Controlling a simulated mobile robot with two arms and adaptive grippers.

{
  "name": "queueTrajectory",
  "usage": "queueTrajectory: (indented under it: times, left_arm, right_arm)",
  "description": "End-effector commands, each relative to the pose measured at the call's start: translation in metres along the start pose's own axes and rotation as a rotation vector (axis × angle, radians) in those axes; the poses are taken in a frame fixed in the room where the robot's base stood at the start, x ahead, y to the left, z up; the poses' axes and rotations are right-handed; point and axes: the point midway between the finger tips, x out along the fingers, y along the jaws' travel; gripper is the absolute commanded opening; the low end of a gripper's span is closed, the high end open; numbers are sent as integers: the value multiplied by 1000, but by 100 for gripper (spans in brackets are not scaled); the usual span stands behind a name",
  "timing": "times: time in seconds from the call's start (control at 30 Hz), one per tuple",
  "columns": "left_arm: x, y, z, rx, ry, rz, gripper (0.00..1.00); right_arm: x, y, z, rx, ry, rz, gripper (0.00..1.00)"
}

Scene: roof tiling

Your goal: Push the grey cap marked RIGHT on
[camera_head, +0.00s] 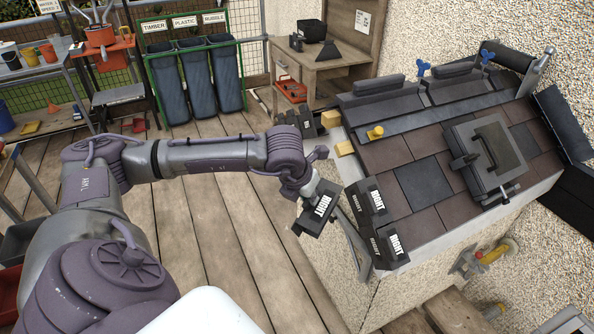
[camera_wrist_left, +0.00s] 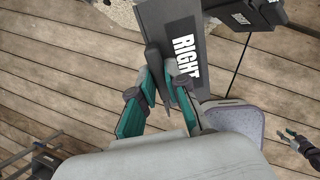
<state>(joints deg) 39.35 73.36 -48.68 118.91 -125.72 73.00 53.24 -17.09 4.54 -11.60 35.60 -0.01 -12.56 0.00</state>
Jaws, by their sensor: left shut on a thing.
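My left gripper (camera_wrist_left: 162,88) is shut on a dark grey cap marked RIGHT (camera_head: 318,208). The cap is held in the air, just left of the roof's near-left edge, with its white lettering facing up. In the left wrist view the same cap (camera_wrist_left: 180,25) sits at the top, gripped by its near part between the teal-padded fingers. More grey caps marked RIGHT sit along the roof's left edge: an upper one (camera_head: 366,200) and one at the lower corner (camera_head: 393,243). In the head view the gripper's fingertips are mostly hidden.
A wooden bench (camera_head: 325,65) and blue bins (camera_head: 195,80) stand behind. The plank floor (camera_head: 225,225) left of the roof is mostly clear.

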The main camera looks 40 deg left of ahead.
Motion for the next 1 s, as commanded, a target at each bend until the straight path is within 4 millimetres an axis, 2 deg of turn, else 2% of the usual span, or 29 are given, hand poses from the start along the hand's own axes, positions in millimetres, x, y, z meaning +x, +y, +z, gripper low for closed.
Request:
queueTrajectory:
  times: [0.2, 0.4, 0.6, 1.0]
  left_arm:
    - [-9, 25, 28, -494, -82, 258, 0]
    - [-19, 46, 43, -806, -122, 453, 0]
    - [-22, 50, 48, -885, -129, 508, 0]
    - [-12, 34, 70, -883, -128, 505, 0]
  right_arm:
    - [14, 3, 5, 1, -5, 4, 43]
    - [21, 3, 6, 2, -6, 4, 43]
    - [20, 3, 6, 2, -6, 4, 43]
    - [11, 2, 4, 2, -6, 2, 43]
